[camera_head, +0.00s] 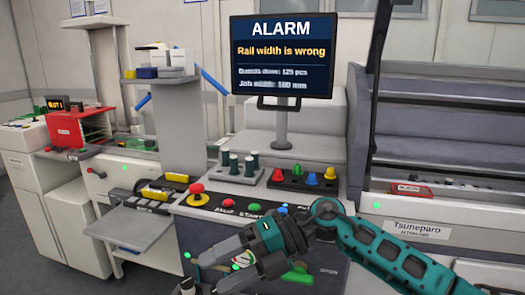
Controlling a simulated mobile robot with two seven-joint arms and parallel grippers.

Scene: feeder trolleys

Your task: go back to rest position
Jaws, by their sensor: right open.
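My right gripper (206,273) is in front of the machine's front panel, at the end of my teal arm coming in from the lower right. Its fingers point left and down, apart, and I see nothing held between them. My left gripper is not in view. The control panel (222,203) with a red emergency button (197,188) is just above and behind the right gripper. The monitor (283,55) reads ALARM, Rail width is wrong.
A grey machine (440,140) labelled Tsuneparo stands at the right, partly behind my arm. Coloured knobs (300,176) and dark green posts (233,165) stand behind the control panel. A grey shelf (130,226) juts out at the left. A red box (78,128) sits further left.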

